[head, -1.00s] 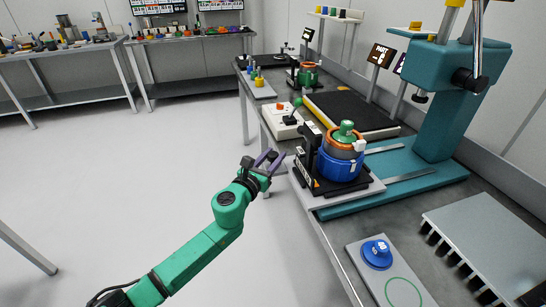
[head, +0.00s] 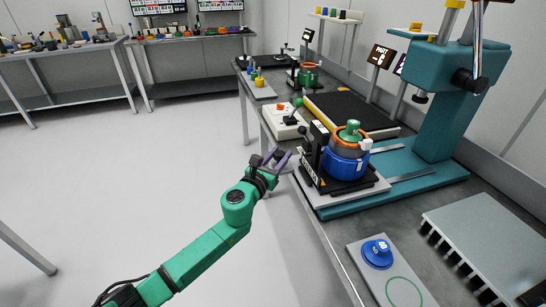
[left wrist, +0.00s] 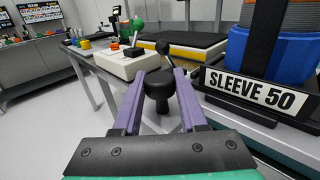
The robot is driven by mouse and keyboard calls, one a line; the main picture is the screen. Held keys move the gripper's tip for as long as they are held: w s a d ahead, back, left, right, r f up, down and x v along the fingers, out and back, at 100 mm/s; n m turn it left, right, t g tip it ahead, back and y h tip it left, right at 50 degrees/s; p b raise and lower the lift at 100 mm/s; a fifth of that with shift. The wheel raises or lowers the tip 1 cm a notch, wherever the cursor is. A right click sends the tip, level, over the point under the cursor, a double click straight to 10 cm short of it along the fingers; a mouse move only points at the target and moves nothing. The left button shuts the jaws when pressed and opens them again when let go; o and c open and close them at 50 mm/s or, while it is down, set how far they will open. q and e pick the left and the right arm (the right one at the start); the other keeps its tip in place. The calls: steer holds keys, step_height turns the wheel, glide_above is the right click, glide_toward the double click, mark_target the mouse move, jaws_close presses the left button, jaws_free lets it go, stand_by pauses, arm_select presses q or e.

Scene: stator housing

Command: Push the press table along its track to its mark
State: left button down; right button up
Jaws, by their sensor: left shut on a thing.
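The press table is a pale grey plate (head: 352,197) on the teal press base (head: 440,176). It carries a black fixture with a blue housing (head: 345,163), an orange ring and a green top, upright. A "SLEEVE 50" label (left wrist: 262,90) faces my left wrist camera. My left gripper (head: 276,158) is at the table's left side, its purple fingers shut on a black knob handle (left wrist: 159,88). How the knob joins the table is hidden. Metal track strips (head: 412,175) run right from the plate under the press head. I cannot make out the mark. My right gripper is not in view.
The teal press column (head: 440,115) rises at right. A blue button (head: 377,253) on a grey plate and a ribbed grey block (head: 490,235) are in front. Floor at left is clear.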

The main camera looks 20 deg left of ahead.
mark_target(314, 173)
arm_select(q)
steer(key=w+d+b, duration=0.1)
steer(key=w+d, duration=0.2)
steer(key=d, duration=0.1)
steer(key=w+d+b, duration=0.1)
steer(key=w+d, duration=0.1)
steer(key=d, duration=0.3)
steer(key=w+d+b, duration=0.2)
steer(key=w+d, duration=0.1)
steer(key=d, duration=0.1)
steer(key=shift+w+d, duration=0.35)
steer(key=shift+d, duration=0.05)
steer(key=shift+c, duration=2.2)
jaws_free()
steer(key=shift+s+a+r+p, duration=0.1)
steer(key=shift+s+a+p, duration=0.05)
steer(key=shift+s+p, duration=0.35)
steer(key=p+v, duration=0.2)
steer(key=v, duration=0.3)
steer(key=p+v, duration=0.1)
steer(key=v, duration=0.7)
steer(key=shift+s, duration=0.3)
